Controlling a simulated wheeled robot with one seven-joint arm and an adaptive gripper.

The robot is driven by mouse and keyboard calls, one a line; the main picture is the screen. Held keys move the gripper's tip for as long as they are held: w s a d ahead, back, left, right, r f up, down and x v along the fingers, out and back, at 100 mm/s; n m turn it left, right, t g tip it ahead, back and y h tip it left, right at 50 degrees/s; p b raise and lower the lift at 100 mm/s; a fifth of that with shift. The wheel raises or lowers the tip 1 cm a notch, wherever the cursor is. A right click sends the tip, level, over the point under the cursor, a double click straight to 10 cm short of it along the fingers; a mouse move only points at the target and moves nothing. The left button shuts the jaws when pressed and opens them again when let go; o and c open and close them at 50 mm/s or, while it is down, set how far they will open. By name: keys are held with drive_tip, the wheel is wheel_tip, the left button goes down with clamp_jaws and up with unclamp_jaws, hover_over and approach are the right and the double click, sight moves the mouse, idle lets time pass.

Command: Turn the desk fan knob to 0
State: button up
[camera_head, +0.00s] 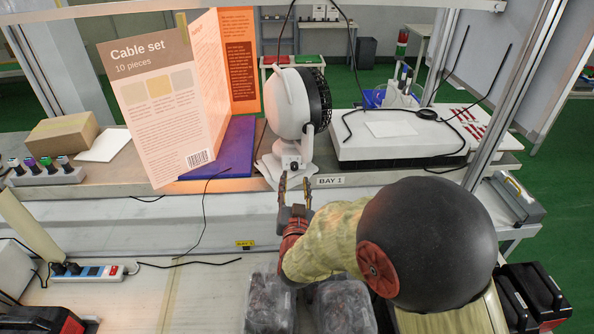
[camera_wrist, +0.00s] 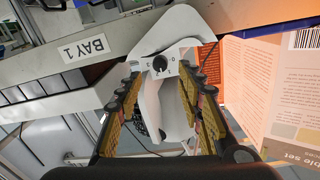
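The white desk fan (camera_head: 290,103) with a black grille stands on the upper shelf, its head turned sideways. Its black knob (camera_head: 292,165) sits on the front of the base. In the wrist view the round black knob (camera_wrist: 160,63) shows on a pale dial face with small marks; its setting is too small to read surely. My gripper (camera_head: 295,181) is open and empty, just in front of the fan base. In the wrist view the fingers of my gripper (camera_wrist: 161,76) stand to either side of the knob, apart from it.
A tall "Cable set" card (camera_head: 155,100) stands left of the fan beside a blue box (camera_head: 235,150). A white flat device (camera_head: 400,140) with cables lies to the right. A "BAY 1" label (camera_head: 331,181) marks the shelf edge. Clear bins (camera_head: 270,300) stand below.

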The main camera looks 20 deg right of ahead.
sight(294, 169)
drive_tip(key=x, duration=0.5)
drive_tip(key=shift+w, duration=0.35)
drive_tip(key=shift+c, duration=1.4)
clamp_jaws()
